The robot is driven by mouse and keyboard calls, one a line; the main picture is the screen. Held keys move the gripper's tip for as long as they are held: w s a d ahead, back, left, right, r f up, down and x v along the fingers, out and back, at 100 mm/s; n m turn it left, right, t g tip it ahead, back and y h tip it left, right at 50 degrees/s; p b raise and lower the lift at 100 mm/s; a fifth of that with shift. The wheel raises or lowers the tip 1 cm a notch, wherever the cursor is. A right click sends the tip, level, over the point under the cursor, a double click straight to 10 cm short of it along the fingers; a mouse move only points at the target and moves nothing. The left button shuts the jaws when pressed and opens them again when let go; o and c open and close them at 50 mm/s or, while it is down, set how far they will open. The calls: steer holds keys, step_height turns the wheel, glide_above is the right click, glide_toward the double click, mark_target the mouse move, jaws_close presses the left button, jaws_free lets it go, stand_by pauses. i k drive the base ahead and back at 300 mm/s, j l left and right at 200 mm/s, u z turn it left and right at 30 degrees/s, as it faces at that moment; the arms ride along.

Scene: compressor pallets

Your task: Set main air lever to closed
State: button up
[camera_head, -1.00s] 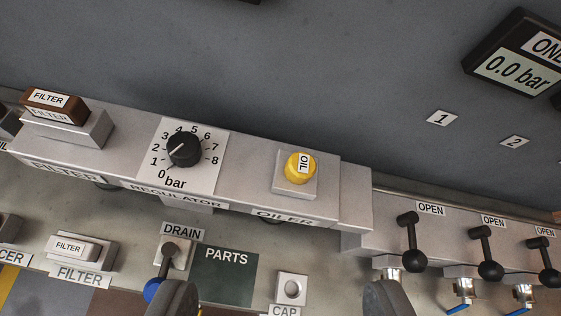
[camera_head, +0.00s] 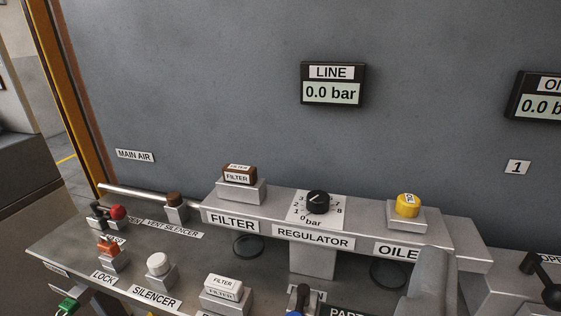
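The MAIN AIR label (camera_head: 135,155) is on the grey wall at the left. Below it, at the far left of the bench, is a small black fitting with a red knob (camera_head: 117,212), which looks like the main air lever. It is small and partly crowded by other parts, so its exact setting cannot be read. One finger of my gripper (camera_head: 430,285) shows at the lower right, in front of the oiler end of the ledge and far right of the red knob. No finger is beside the visible one, and no held object shows.
The ledge carries a brown filter block (camera_head: 238,176), a black regulator dial (camera_head: 317,203) near 0 and a yellow oiler cap (camera_head: 408,205). An orange lock part (camera_head: 108,250), a white silencer (camera_head: 158,265) and a vent silencer (camera_head: 175,206) stand near the red knob. The line display (camera_head: 333,84) reads 0.0 bar.

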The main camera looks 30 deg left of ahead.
mark_target(118, 212)
steer(key=u, duration=1.8)
